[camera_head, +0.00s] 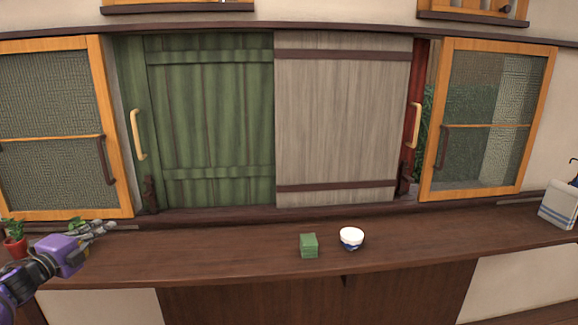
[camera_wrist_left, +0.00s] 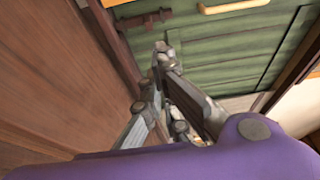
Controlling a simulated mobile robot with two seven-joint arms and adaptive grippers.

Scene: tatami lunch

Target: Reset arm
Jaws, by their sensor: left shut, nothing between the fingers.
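My left gripper (camera_head: 104,228) is at the left end of the wooden counter in the head view, with its purple arm coming in from the left. It looks shut and empty, with its fingers pointing right. The left wrist view also shows the left gripper (camera_wrist_left: 160,112), with the green shutter (camera_wrist_left: 228,45) beyond it. My right gripper is not in view.
The brown counter (camera_head: 220,255) runs across the front. A green block (camera_head: 309,246) and a white and blue bowl (camera_head: 351,238) stand near its middle. A potted plant (camera_head: 15,243) is close to my left gripper. A white box (camera_head: 558,207) is at the far right.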

